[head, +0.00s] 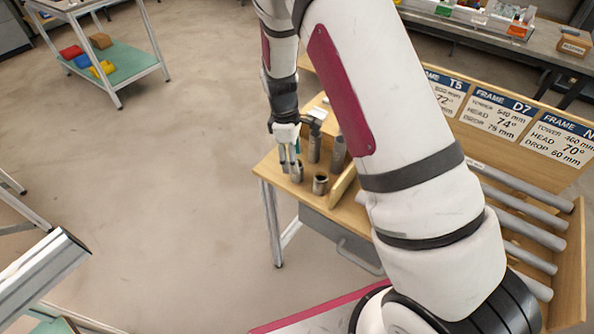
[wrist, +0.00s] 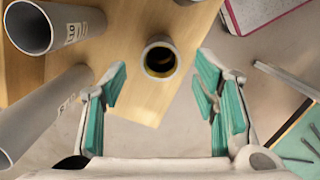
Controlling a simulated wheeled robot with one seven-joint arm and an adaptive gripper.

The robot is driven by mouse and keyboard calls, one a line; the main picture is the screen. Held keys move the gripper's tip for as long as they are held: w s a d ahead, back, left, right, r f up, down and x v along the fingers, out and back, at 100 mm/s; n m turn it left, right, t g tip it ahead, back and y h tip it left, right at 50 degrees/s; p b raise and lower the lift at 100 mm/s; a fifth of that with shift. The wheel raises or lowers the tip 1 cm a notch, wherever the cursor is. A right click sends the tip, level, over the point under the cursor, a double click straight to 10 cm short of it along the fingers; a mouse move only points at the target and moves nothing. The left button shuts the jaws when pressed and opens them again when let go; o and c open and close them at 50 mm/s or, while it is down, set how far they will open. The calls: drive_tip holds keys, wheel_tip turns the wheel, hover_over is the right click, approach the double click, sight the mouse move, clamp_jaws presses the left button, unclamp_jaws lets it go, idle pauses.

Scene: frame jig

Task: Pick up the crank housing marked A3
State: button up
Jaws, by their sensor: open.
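A short grey cylinder with a dark, open top (head: 320,184) stands upright near the front edge of the wooden table. In the wrist view it shows from above as a short ring-like piece (wrist: 160,58), ahead of the fingers and roughly centred between them. No A3 mark is readable on it, so I cannot tell whether it is the crank housing A3. My gripper (head: 291,162) is over the table's left end, pointing down, to the left of the cylinder. In the wrist view its teal-padded fingers (wrist: 165,100) are wide apart with nothing between them.
A wooden divider (head: 343,184) and a rack of long grey tubes (head: 520,205) are to the right.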

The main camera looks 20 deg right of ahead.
drive_tip(key=shift+s+d+f+p, duration=0.1)
drive_tip(key=shift+d+f+p, duration=0.05)
drive_tip(key=shift+f, duration=0.75)
drive_tip(key=shift+s+d+f+p, duration=0.1)
drive_tip(key=shift+f+p, duration=0.1)
drive_tip(key=shift+f, duration=0.7)
drive_tip(key=shift+s+d+f+p, duration=0.1)
drive_tip(key=shift+d+f+p, duration=0.05)
drive_tip(key=shift+f, duration=0.75)
clamp_jaws()
